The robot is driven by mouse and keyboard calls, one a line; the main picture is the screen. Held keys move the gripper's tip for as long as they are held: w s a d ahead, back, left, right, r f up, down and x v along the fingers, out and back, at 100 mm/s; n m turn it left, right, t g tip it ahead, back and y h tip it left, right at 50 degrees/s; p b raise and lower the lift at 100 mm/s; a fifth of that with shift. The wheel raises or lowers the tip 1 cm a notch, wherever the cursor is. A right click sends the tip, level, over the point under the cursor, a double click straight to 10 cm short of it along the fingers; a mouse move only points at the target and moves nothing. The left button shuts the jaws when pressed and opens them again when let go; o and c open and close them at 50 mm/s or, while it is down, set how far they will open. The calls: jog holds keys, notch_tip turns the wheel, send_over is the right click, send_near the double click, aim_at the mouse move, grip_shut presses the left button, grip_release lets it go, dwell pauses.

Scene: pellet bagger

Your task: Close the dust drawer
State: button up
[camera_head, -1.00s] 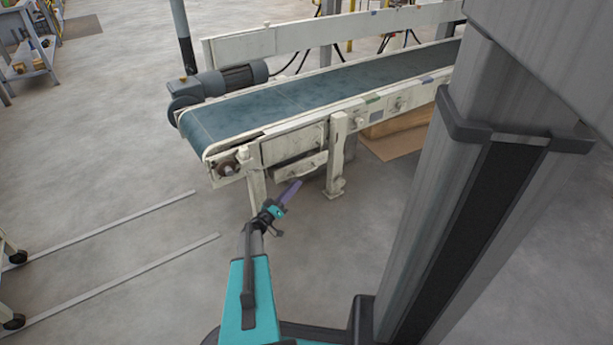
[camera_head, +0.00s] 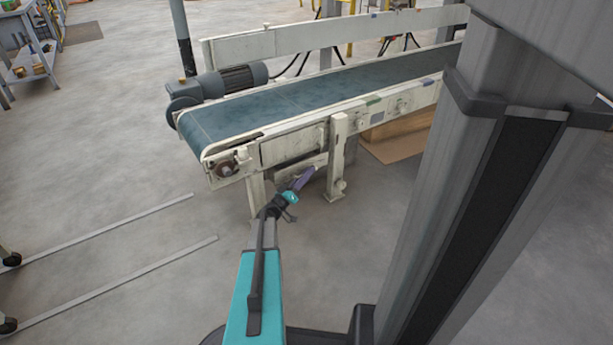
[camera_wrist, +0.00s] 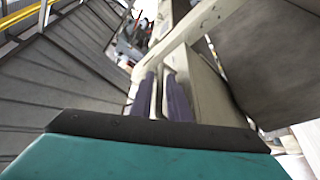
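The dust drawer (camera_head: 285,172) is a cream front low under the near end of the conveyor, between its two legs. My gripper (camera_head: 303,178), with purple fingers, is at the drawer's front and hides part of it. In the wrist view the two fingers (camera_wrist: 161,95) stand apart with a narrow gap between them. A cream surface (camera_wrist: 205,90) lies close beside the right finger, and a pale strip shows in the gap. I cannot tell whether the fingers touch the drawer, or how far it stands out.
The conveyor (camera_head: 290,102) with its blue belt stands above the drawer. A conveyor leg (camera_head: 337,160) is close to the right of my gripper. A grey motor (camera_head: 225,82) sits at the belt's left end. The floor in front is clear, with pale strips (camera_head: 110,280) at left.

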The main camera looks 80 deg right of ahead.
grip_shut()
dwell(1.3)
